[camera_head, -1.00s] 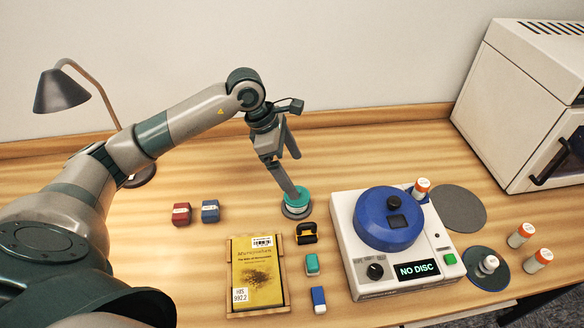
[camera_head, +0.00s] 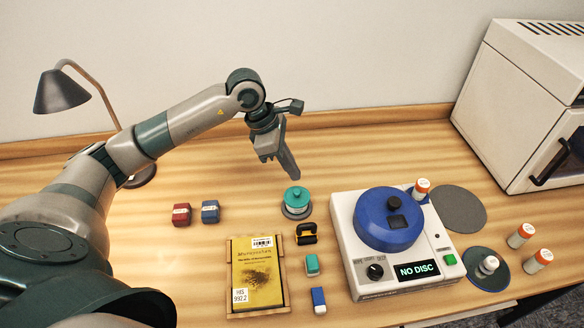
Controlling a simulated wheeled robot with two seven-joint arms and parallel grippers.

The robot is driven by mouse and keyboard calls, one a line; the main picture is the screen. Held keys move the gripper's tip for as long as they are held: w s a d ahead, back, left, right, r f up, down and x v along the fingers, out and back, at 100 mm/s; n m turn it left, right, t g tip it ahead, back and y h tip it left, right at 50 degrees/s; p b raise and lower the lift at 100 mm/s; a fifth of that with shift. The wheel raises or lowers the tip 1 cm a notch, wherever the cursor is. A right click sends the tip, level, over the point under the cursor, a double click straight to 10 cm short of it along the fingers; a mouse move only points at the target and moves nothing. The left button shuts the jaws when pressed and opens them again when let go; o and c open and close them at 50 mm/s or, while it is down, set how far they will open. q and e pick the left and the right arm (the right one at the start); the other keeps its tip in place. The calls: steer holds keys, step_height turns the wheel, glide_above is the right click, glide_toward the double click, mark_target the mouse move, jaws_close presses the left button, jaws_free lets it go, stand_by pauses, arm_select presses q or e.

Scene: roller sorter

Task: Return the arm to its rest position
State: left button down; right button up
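My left arm reaches in from the left over the table, and its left gripper (camera_head: 291,174) hangs above and just behind a teal-topped round piece (camera_head: 296,196). The fingers look drawn together, with nothing between them. The teal piece sits upright on a grey round base (camera_head: 297,212), apart from the fingertips. My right gripper is not in view.
A white machine (camera_head: 385,285) with a blue round top and a "NO DISC" display stands to the right. A yellow book (camera_head: 257,275) lies in a wooden tray in front. Red (camera_head: 181,214) and blue (camera_head: 210,211) blocks lie left. A lamp (camera_head: 60,92) stands back left.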

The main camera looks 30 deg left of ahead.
mark_target(297, 191)
arm_select(q)
steer(key=shift+f+b, duration=0.65)
steer(key=shift+b, duration=0.05)
stand_by(0.5)
steer(key=shift+f+b, duration=2)
steer(key=shift+f, duration=0.05)
steer(key=shift+r, duration=0.2)
step_height(297, 191, up, 7)
steer(key=p, duration=0.3)
stand_by(0.8)
steer(key=shift+f, duration=0.1)
stand_by(0.4)
